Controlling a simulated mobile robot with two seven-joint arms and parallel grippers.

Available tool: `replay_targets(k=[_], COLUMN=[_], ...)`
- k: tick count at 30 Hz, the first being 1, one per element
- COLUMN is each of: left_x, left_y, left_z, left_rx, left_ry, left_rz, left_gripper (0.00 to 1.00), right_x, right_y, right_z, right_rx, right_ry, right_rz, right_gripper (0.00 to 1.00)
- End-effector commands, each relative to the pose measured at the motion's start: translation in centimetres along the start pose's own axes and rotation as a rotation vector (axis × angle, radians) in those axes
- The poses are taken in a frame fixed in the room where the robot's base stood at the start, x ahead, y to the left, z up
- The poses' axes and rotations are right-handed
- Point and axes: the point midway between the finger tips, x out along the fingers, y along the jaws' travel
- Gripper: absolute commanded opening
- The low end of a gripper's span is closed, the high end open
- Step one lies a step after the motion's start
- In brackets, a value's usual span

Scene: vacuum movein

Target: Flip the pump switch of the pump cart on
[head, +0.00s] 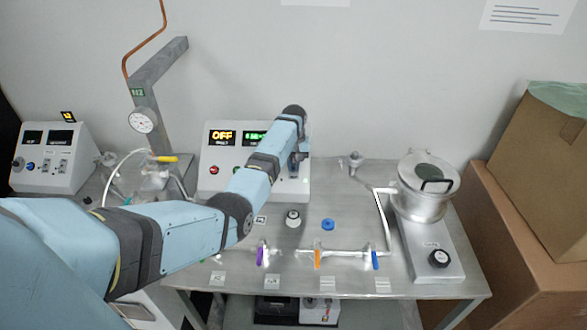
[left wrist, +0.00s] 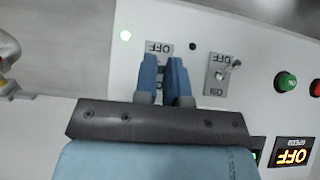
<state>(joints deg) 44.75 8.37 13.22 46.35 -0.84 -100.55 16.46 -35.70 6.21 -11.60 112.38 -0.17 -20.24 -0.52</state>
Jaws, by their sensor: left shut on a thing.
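The control box (head: 211,172) stands at the back of the metal table, with an amber OFF display (head: 222,136) and a green display (head: 256,136). My left gripper (head: 297,163) is at the right part of its front panel. In the left wrist view, my left gripper's blue fingers (left wrist: 164,62) are closed over a switch plate (left wrist: 158,47) marked OFF; its lever is hidden between them. A second switch (left wrist: 223,75), with a metal toggle and OFF and ON marks, sits beside it, apart from the fingers. My right gripper is not in view.
A green button (left wrist: 286,83) and a red button (left wrist: 316,88) lie farther along the panel. Purple, orange and blue valve handles (head: 317,259) line the pipe in front. A lidded metal chamber (head: 423,205) stands at the right, near cardboard boxes (head: 535,160). Another control box (head: 53,165) is at far left.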

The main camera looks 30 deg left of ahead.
Motion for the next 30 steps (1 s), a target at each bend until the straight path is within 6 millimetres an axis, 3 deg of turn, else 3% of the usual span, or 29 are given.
replay_targets(k=[15,30], left_x=[-0.1,-0.3], left_y=[0.0,0.0], left_z=[-1.2,-1.3], left_rx=[0.000,0.000], left_ry=[-0.289,-0.333], left_rz=[0.001,0.000], left_gripper=[0.00,0.00], right_x=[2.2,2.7], right_y=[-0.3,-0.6], right_z=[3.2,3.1], right_rx=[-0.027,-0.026], right_ry=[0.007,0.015], right_rz=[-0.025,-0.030], right_gripper=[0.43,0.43])
